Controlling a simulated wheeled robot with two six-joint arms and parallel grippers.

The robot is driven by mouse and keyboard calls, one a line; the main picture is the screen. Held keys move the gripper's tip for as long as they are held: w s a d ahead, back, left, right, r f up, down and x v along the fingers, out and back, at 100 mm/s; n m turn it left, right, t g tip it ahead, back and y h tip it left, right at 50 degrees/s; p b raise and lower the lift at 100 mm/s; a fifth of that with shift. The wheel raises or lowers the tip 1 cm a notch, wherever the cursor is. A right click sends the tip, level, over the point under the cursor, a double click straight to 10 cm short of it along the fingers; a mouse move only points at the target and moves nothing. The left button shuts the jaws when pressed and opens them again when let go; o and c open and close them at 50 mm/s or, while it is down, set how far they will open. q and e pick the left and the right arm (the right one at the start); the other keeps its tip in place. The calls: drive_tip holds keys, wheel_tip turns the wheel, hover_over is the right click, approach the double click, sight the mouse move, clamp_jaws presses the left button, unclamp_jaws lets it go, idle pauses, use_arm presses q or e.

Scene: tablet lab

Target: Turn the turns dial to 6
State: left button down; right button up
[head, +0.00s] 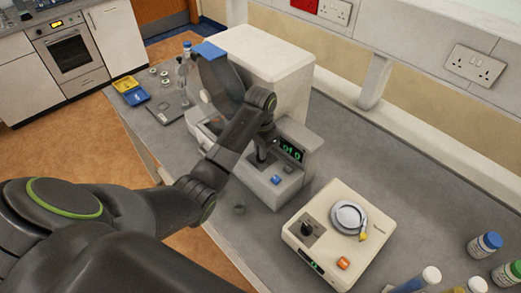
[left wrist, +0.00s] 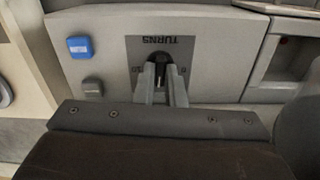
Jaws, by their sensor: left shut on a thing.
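The turns dial (left wrist: 160,68) is a small dark knob on the grey front panel of a pale machine (head: 262,48), under the upside-down word TURNS in the left wrist view. My left gripper (left wrist: 164,84) is shut on the dial, one finger on each side of it. In the head view my left arm reaches down to the machine's front panel, and the arm covers much of the dial area. A small display (head: 290,150) with green digits sits beside it. The dial's pointer setting is too small to read. My right gripper is not in view.
A blue button (left wrist: 79,47) and a grey button (left wrist: 92,87) sit beside the dial. A cream device (head: 320,262) with a round metal pan stands to the right on the bench. Capped bottles (head: 484,246) stand at the lower right. Blue and yellow trays (head: 136,97) lie far left.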

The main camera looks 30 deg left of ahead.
use_arm(q)
drive_tip(key=shift+m, duration=1.9)
drive_tip(key=c, duration=1.5)
unclamp_jaws()
drive_tip(key=shift+w, duration=0.1)
